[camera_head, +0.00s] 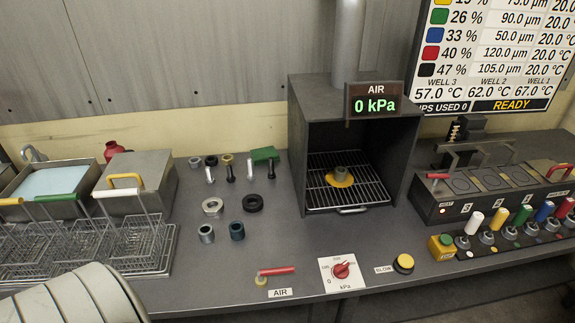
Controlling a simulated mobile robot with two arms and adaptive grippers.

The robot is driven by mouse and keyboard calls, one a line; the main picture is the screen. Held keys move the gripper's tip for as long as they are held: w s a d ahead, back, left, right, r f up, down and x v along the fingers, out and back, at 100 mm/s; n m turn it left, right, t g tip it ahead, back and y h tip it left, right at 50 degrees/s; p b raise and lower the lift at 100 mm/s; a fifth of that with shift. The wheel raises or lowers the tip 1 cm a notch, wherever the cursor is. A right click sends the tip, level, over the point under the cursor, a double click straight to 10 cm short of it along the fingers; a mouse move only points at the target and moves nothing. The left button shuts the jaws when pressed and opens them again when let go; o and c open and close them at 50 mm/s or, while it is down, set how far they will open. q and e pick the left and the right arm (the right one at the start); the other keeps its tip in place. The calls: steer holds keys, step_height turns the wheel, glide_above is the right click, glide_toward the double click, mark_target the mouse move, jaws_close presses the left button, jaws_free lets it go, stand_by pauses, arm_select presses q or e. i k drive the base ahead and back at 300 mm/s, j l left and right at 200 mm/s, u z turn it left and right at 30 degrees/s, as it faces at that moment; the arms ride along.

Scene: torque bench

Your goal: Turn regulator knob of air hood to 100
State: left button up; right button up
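The red regulator knob (341,270) sits on a white dial plate (333,286) marked "0" and "kPa" at the bench's front edge. Its other scale marks are too small to read surely, and so is its exact setting. The dark air hood (300,130) stands behind it, with its front open. The hood's display (375,104) reads "AIR 0 kPa". A wire rack (318,190) inside holds a grey ring-like part on a yellow piece (340,181). Neither of my grippers is in view.
A red-handled valve (276,271) labelled AIR lies left of the dial; a yellow BLOW button (403,263) is right of it. Loose rings and bolts lie left of the hood. Wire baskets (85,245) are at left, a well block (430,207) at right. A ribbed object fills the lower left corner.

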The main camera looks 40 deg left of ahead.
mark_target(340, 271)
steer(key=k+j+u, duration=0.35)
steer(key=k+j, duration=0.2)
steer(key=j, duration=0.25)
steer(key=k+j+u, duration=0.2)
steer(key=j, duration=0.2)
steer(key=k, duration=0.05)
